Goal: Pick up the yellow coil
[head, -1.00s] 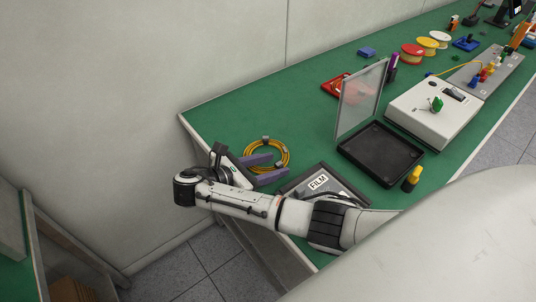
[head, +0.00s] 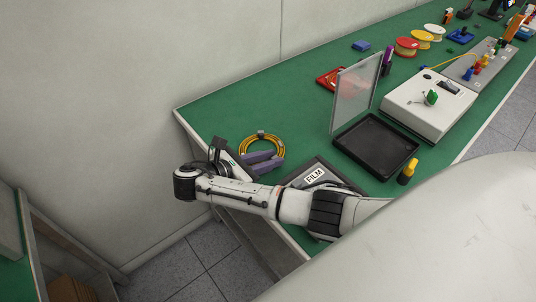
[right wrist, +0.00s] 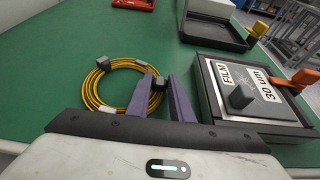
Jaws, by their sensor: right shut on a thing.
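My right gripper (head: 277,158) reaches the coil's near right side. It is shut on the coil at that clip, and the coil appears to rest on the bench. The fingers hide part of the near side of the ring. My left gripper is not in view.
A black tray labelled FILM (head: 318,172) stands close to the right of my gripper. Beyond it are an open black box (head: 375,148) with a clear upright lid (head: 356,95), a yellow-capped bottle (head: 407,172) and a white device (head: 428,108).

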